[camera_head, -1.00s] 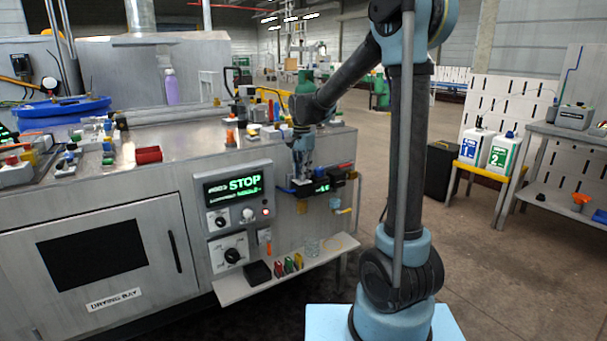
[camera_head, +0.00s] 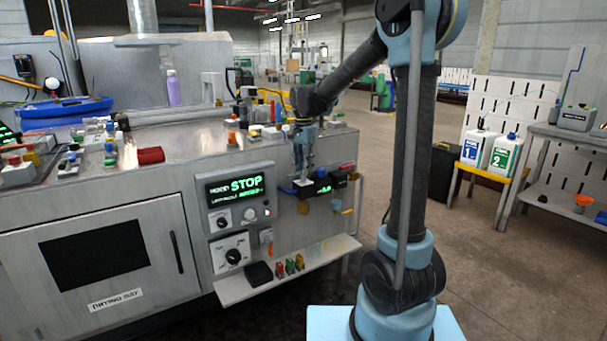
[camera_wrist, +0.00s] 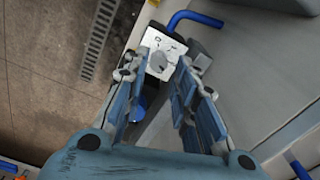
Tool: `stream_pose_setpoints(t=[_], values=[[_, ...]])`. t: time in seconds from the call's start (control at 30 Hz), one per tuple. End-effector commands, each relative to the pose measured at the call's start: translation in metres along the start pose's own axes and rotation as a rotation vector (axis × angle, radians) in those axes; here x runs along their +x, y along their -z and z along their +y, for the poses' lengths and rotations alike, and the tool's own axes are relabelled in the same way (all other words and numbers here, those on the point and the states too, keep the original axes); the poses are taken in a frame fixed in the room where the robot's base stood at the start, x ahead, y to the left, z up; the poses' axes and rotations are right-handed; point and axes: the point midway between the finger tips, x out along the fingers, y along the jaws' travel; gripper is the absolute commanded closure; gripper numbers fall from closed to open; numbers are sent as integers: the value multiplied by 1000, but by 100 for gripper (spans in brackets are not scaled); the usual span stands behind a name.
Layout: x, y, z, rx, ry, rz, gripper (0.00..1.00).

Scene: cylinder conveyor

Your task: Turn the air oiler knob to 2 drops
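The air oiler knob (camera_wrist: 157,60) is a small grey round knob on a white dial plate (camera_wrist: 165,47) in the wrist view. Marks on the plate are too small to read. My gripper (camera_wrist: 160,68) is open, pointing down at it, with one blue finger on each side of the knob in the picture. I cannot tell whether the fingertips touch it. In the head view my gripper (camera_head: 303,178) hangs over the air unit (camera_head: 325,185) at the right end of the machine front, hiding part of it.
A blue hose (camera_wrist: 195,18) curves close by the dial plate. The control panel (camera_head: 236,190) showing STOP is left of the air unit. A shelf (camera_head: 325,252) with small coloured items juts out below. Open floor lies to the right.

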Motion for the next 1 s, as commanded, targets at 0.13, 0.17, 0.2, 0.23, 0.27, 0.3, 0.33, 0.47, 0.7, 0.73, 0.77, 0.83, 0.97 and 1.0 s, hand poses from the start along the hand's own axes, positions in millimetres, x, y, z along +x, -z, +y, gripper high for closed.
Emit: stream_pose_setpoints(t=[0.13,0.17,0.2,0.23,0.27,0.3,0.33,0.47,0.7,0.73,0.77,0.83,0.97,1.0], values=[[-28,0,0,0,0,0,74],[-33,0,0,0,0,0,74],[-40,1,-1,0,0,0,74],[-46,1,-1,0,0,0,74],[-51,1,-1,0,0,0,74],[-57,1,-1,0,0,-1,74],[-62,1,-1,0,0,-1,74],[-77,1,-2,0,1,-1,74],[-90,1,-2,0,1,-1,74],[-90,1,-2,0,1,-1,74],[-91,1,-2,0,1,-1,74],[-91,1,-2,0,1,-1,74],[-90,1,-2,0,1,-1,74],[-90,1,-2,-1,1,-1,74]])
